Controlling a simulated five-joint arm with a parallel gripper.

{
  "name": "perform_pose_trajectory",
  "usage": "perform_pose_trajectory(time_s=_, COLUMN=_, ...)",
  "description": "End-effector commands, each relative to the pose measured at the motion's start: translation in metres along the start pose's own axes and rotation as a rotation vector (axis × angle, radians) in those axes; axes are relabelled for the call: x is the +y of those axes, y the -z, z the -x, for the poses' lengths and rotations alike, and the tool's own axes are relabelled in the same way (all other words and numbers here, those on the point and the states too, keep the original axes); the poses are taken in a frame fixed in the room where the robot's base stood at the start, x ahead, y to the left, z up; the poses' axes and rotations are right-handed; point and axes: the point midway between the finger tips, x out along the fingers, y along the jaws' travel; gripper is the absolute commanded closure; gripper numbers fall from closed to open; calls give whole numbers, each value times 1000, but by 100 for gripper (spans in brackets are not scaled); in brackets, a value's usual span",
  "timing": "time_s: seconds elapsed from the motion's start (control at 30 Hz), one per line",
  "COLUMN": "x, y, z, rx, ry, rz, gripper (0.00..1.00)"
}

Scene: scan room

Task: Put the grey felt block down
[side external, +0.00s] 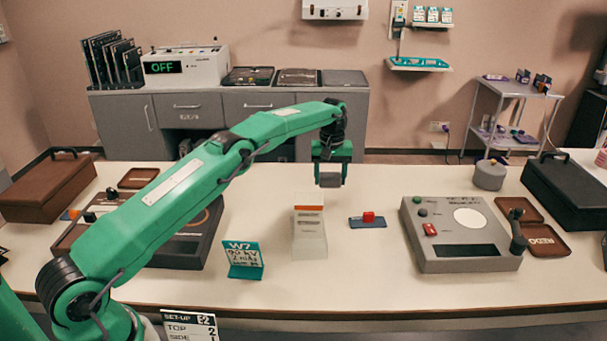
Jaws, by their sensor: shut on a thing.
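My gripper (331,168) hangs from the end of my green arm, pointing down above the middle of the table. It is shut on the grey felt block (330,180), which shows as a small grey shape at its lower end. The block appears held in the air. Its exact height and the surface straight below it are hard to tell from this one view.
A pale upright block with an orange band (309,225) stands just below and left in the picture. A blue pad with a red piece (367,219) lies right of it. A grey console (460,235) is farther right; a teal sign (244,260) stands front left.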

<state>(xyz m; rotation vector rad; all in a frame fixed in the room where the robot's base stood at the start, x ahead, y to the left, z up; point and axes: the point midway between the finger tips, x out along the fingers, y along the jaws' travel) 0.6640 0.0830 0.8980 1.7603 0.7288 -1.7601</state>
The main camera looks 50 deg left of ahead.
Motion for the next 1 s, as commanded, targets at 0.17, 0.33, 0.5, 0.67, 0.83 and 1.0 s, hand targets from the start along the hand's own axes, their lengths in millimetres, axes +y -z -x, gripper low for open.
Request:
perform_pose_trajectory(time_s=0.17, x=-1, y=2, z=-1, rx=0, ry=0, rz=0, gripper=63)
perform_pose_trajectory(time_s=0.33, x=-1, y=2, z=-6, rx=-1, ry=1, rz=0, gripper=63)
perform_pose_trajectory(time_s=0.5, x=-1, y=1, z=-24, rx=-2, ry=2, rz=0, gripper=63)
perform_pose_trajectory(time_s=0.67, x=-1, y=1, z=-38, rx=-1, ry=0, rz=0, gripper=63)
perform_pose_trajectory(time_s=0.83, x=-1, y=1, z=-41, rx=0, ry=0, rz=0, gripper=63)
perform_pose_trajectory(time_s=1.0, x=-1, y=1, z=-41, rx=0, ry=0, rz=0, gripper=63)
